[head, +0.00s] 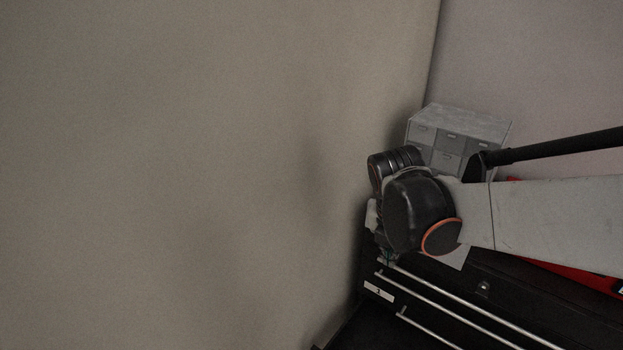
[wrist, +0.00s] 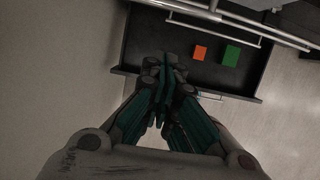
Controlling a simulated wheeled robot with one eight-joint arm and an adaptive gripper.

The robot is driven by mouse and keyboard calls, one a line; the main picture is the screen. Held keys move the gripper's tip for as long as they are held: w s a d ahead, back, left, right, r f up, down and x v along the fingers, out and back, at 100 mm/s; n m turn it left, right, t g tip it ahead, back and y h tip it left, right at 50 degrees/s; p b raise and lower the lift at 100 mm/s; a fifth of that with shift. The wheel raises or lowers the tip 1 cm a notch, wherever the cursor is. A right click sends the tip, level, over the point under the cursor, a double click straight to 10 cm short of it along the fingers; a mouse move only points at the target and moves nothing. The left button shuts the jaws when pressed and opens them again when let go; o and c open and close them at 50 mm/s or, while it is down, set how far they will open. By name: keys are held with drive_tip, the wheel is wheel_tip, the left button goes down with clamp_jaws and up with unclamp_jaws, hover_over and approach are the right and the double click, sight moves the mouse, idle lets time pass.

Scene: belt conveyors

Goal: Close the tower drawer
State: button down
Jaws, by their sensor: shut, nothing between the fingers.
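The black drawer tower (head: 530,290) stands at the lower right in the head view, with long silver bar handles across its fronts. In the wrist view a drawer (wrist: 140,45) is pulled open. An orange block (wrist: 199,53) and a green block (wrist: 231,55) lie inside it. My gripper (wrist: 163,62) is shut and empty, its fingertips overlapping the drawer's front edge in the picture. I cannot tell whether they touch it. In the head view my arm hides most of the gripper.
A small grey cabinet (head: 455,122) with little drawers sits on top of the tower, close behind my arm. A plain wall (head: 200,170) fills the left of the head view.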

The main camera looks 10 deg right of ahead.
drive_tip(key=shift+w+d+f+p, duration=0.25)
drive_tip(key=shift+w+d+f, duration=0.2)
drive_tip(key=shift+w+d, duration=0.35)
drive_tip(key=shift+w+d+f+p, duration=0.2)
drive_tip(key=shift+w+d+f, duration=0.2)
drive_tip(key=shift+w+d, duration=0.3)
